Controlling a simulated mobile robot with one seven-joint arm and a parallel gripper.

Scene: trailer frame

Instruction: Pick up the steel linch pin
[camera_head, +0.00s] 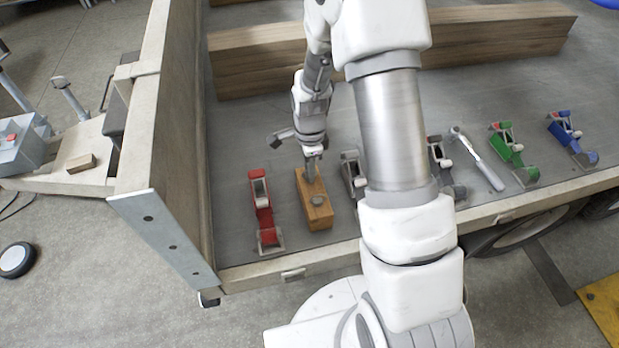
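A small grey metal piece (317,201), which looks like the linch pin, lies on the near end of a wooden block (319,219) on the trailer deck. It is too small to make out its shape. My gripper (312,178) points down over the far part of the same block, just beyond the grey piece in the picture. The fingers look narrow and close together. I cannot tell whether they touch the block or hold anything.
A red ratchet buckle (261,208) lies left of the block, a grey one (350,172) right, partly behind my arm. Farther right are a dark buckle (447,175), a steel tool (482,163), a green buckle (512,153) and a blue one (573,139). Timber beams (500,38) lie behind.

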